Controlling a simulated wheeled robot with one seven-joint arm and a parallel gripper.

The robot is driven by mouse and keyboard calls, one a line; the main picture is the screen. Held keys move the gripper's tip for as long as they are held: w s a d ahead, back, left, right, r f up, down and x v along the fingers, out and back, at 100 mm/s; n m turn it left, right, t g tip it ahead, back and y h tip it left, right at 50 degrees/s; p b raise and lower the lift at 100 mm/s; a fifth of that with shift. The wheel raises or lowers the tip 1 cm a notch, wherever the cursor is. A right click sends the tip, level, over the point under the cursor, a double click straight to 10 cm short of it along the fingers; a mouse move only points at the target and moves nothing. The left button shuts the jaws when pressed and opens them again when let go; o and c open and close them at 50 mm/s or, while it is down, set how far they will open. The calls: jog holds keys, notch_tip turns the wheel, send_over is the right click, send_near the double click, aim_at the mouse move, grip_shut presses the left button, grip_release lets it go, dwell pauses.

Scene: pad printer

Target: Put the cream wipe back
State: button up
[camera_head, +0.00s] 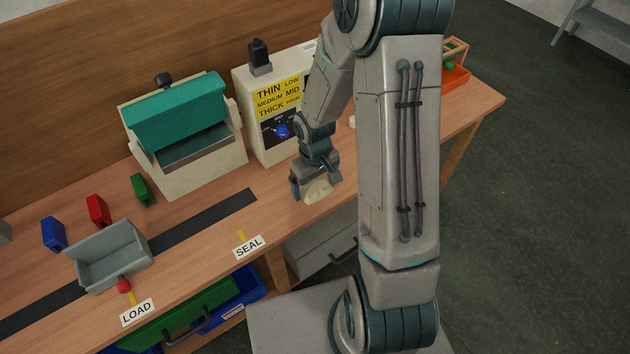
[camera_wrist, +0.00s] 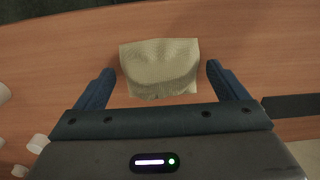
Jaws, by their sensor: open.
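The cream wipe (camera_wrist: 160,70) is a crumpled, textured square cloth on the wooden table, seen in the wrist view between and slightly beyond my fingertips. It also shows in the head view (camera_head: 319,190), partly hidden by my gripper (camera_head: 312,187). In the wrist view my gripper (camera_wrist: 157,80) is open, one finger on each side of the wipe with a gap on both sides. I cannot tell how high the fingers are above the table.
A cream machine with a dial (camera_head: 281,118) stands behind my gripper. A teal-covered machine (camera_head: 178,115) is left of it. A grey tray (camera_head: 110,256) sits on the black strip near the LOAD label. Small white round things (camera_wrist: 38,143) lie beside my gripper. An orange tray (camera_head: 456,77) is at the right end.

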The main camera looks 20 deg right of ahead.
aim_at(315, 182)
jog(key=shift+r, duration=0.15)
notch_tip(315, 182, up, 12)
jog(key=p, duration=0.1)
jog(key=s+r+m+t, duration=0.2)
jog(key=s+r+m, duration=0.1)
jog(key=s+r, duration=0.9)
jog(key=shift+s+r+m+t, duration=0.3)
jog(key=shift+s+m+t, duration=0.1)
jog(key=shift+s, duration=0.3)
